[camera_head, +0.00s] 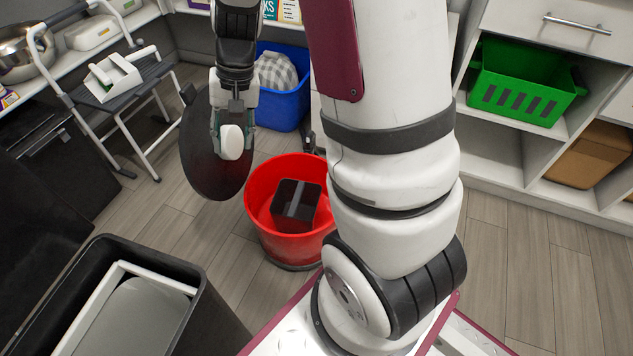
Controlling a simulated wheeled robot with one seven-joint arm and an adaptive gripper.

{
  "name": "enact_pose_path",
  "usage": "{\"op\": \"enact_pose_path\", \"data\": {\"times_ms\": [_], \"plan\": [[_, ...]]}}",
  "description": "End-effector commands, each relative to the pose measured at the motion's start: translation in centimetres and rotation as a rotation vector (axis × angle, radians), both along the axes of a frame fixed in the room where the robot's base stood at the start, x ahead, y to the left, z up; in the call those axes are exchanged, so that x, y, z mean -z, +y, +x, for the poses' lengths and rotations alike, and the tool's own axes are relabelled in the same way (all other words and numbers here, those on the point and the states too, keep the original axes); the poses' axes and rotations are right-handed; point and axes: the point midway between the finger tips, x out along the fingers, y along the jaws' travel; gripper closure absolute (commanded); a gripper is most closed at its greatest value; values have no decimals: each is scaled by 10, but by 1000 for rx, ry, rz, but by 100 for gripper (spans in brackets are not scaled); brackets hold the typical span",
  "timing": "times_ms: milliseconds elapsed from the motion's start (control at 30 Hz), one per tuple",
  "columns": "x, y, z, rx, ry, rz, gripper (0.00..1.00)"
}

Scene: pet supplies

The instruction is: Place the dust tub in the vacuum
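A red round tub (258,222) with a grey base stands on the floor in the middle of the head view. A dark, glossy box-shaped piece (297,203) sits inside it, tilted. I cannot tell for sure which of these is the dust tub and which is the vacuum. My gripper (233,138) is up and left of the red tub, its fingers either side of a white round knob (232,142) on a dark, glossy oval lid-like piece (205,165). The oval piece hangs steeply tilted in its grip, beside the tub. The tub's right edge is partly hidden behind my arm.
A black bin (190,292) stands at the lower left. A folding step stool (125,95) is at the upper left. A blue bin (285,107) with a checked cloth stands behind. Shelves with a green basket (520,80) line the right. Floor is clear left of the tub.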

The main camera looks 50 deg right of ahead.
Motion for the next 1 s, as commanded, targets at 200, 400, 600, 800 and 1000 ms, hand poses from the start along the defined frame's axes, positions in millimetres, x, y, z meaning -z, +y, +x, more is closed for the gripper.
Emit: {"op": "enact_pose_path", "data": {"times_ms": [200,400,600,800,1000], "plan": [[-78,46,-60,-186,-20,-6,61],[-124,71,-131,-338,-15,-48,61],[-150,79,-206,-463,-4,-123,61],[-156,74,-265,-539,12,-201,61],[-156,69,-290,-565,23,-240,61]]}}
